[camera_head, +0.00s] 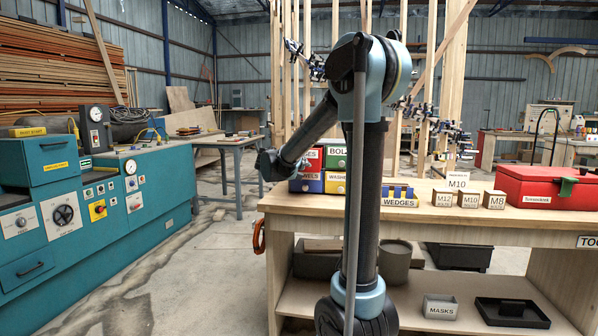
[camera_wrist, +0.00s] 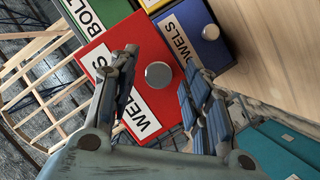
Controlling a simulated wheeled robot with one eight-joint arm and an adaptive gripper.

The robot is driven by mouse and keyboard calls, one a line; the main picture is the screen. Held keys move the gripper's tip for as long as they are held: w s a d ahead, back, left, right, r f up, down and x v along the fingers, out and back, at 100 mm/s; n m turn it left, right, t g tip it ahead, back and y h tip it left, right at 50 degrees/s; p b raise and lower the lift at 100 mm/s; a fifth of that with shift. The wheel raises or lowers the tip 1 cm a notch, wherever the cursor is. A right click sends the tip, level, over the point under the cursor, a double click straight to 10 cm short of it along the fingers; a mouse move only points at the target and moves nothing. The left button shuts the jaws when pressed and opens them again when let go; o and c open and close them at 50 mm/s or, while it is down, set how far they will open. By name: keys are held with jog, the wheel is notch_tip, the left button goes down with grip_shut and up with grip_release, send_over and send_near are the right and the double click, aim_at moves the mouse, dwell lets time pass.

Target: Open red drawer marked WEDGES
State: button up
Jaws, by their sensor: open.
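The red drawer (camera_wrist: 118,58) has a round silver knob and a white label of which "WE" shows; it fills the middle of the wrist view and looks closed. In the head view the red drawer (camera_head: 311,152) is the upper left one of a small drawer cabinet and is partly hidden by my arm. My gripper (camera_wrist: 162,70) is open and empty. Its two fingers stand in front of the drawer face, with the knob showing between their tips; I cannot tell how much gap is left.
Beside it are a green drawer (camera_head: 336,158), a blue DOWELS drawer (camera_head: 312,186) and a yellow drawer (camera_head: 335,187).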

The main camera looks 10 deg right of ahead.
jog(key=v, duration=1.1)
jog(key=shift+s+a, duration=0.2)
jog(key=s+d+f+m+g+y, duration=0.1)
jog(key=s+d+f+g, duration=0.2)
jog(key=s+d+f, duration=0.5)
jog(key=s+d+f+m+g+y, duration=0.1)
jog(key=s+d+f+g, duration=0.2)
jog(key=s+d+f, duration=0.5)
jog(key=s+a+f+g+y, duration=0.2)
jog(key=s+f, duration=0.4)
jog(key=s, duration=0.5)
jog(key=s+a+f+g+y, duration=0.2)
jog(key=s+a+f+y, duration=0.2)
jog(key=s, duration=0.7)
notch_tip(320, 180, down, 2)
jog(key=shift+f, duration=0.1)
